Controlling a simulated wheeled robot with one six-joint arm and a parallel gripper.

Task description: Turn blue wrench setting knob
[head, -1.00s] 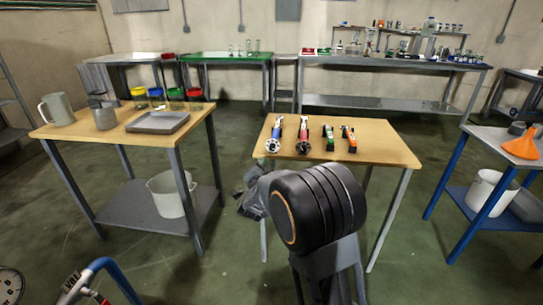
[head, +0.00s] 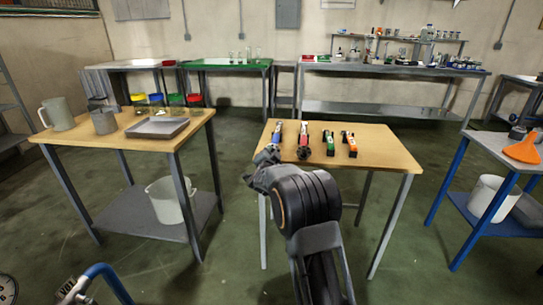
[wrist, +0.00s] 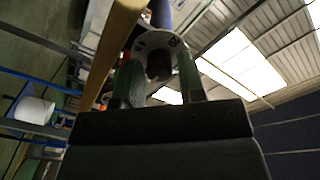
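The blue wrench (head: 277,134) lies on the wooden middle table, at the left end of a row of tools. In the wrist view its blue body (wrist: 162,12) ends in a pale marked dial, with the dark setting knob (wrist: 158,66) at its centre. My gripper (wrist: 158,82) is open, its two greenish fingers on either side of the knob. A gap seems to show between knob and fingers; I cannot tell if either touches. In the head view my gripper (head: 266,157) is at the table's front left edge and covers the wrench's near end.
A red wrench (head: 303,141), a green tool (head: 328,142) and an orange tool (head: 349,144) lie to the right of the blue wrench. The wooden table's edge (wrist: 112,45) runs close to the left of my gripper in the wrist view. The table's right side is bare.

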